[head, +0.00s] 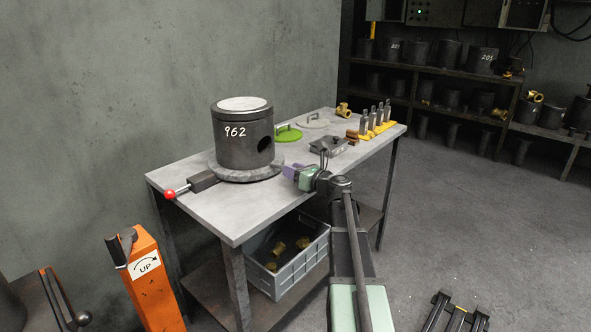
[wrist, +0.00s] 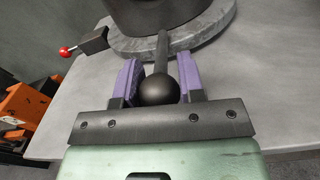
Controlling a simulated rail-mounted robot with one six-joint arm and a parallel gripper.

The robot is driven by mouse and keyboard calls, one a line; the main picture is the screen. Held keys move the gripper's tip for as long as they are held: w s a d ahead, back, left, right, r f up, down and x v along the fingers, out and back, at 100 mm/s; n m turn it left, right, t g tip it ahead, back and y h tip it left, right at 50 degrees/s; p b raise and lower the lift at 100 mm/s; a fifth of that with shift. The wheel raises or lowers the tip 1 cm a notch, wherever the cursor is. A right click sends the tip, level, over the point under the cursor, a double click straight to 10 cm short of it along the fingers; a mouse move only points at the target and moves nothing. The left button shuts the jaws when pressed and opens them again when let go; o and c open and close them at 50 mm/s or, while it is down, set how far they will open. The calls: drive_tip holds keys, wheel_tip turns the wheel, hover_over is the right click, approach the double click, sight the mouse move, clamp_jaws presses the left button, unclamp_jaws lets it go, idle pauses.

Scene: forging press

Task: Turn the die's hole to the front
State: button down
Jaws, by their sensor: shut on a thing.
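The die (head: 242,150) is a dark upright cylinder marked 962 with a pale top. Its round hole (head: 265,144) shows on its right side in the head view. It stands on a round grey turntable (head: 222,173) on the table; in the wrist view only its lower part shows above the turntable (wrist: 130,46). A dark bar (wrist: 163,52) with a black ball end (wrist: 159,90) sticks out from the turntable. My gripper (head: 287,172) is at the turntable's right edge. Its purple fingers (wrist: 160,76) are shut on the bar, with the ball between them.
A dark block with a red-knobbed lever (head: 183,188) sits at the turntable's left. A crate (head: 290,262) is below; an orange post (head: 152,280) stands at left.

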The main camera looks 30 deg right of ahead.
idle(0.3)
drive_tip(key=c, duration=0.8)
unclamp_jaws()
drive_tip(key=shift+o, duration=0.2)
drive_tip(key=v, duration=1)
drive_tip(key=shift+s, duration=0.35)
